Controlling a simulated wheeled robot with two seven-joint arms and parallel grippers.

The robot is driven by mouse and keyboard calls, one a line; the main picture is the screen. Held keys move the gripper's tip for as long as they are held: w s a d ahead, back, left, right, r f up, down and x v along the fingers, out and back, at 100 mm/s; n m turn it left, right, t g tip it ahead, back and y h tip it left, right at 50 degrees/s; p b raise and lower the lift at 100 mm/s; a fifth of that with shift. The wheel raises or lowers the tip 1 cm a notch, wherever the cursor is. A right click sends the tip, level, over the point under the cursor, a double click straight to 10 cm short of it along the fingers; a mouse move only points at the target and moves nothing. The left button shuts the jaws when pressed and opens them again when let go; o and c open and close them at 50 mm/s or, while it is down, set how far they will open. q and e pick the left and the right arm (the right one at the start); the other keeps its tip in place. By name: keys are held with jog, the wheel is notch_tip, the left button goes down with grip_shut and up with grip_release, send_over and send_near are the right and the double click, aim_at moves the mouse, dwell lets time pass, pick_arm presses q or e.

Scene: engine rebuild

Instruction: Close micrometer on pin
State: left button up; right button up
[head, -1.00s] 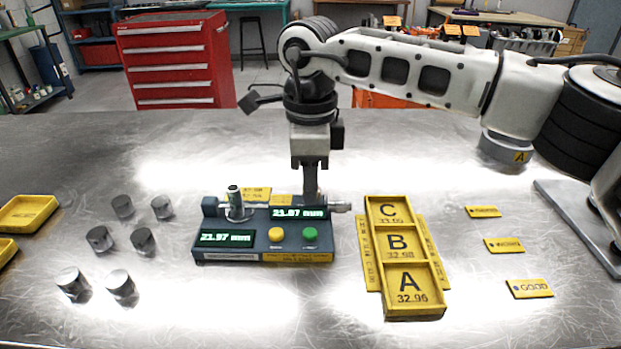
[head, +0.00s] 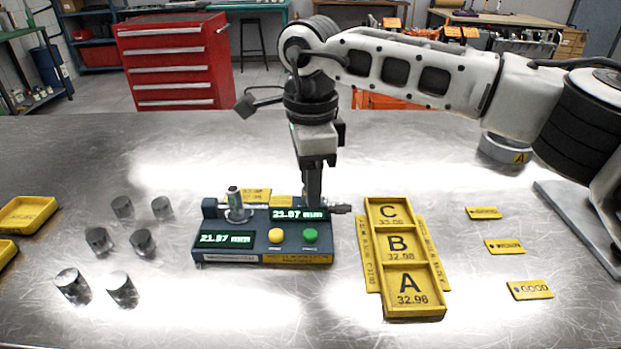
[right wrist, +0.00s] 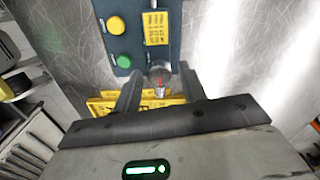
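The micrometer (head: 262,250) is a dark blue-grey bench unit in the middle of the table, with two lit displays that seem to read about 21.87 mm. A metal pin (head: 234,197) stands upright at its left end. The thimble (head: 342,209) sticks out at its right end and also shows in the right wrist view (right wrist: 160,76). My right gripper (head: 316,200) reaches down behind the right display. In the right wrist view its fingers (right wrist: 159,82) are apart, one on each side of the thimble, with gaps visible. My left gripper is out of view.
Several grey pins (head: 142,242) stand on the left of the table near yellow trays (head: 28,213). A yellow A/B/C tray (head: 440,300) lies right of the micrometer, with yellow labels (head: 530,290) further right. A yellow button (head: 276,236) and a green button (head: 310,236) sit on the micrometer.

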dwell(0.3)
notch_tip(320, 180, up, 16)
jog(key=shift+p, duration=0.3)
jog(key=shift+f, duration=0.1)
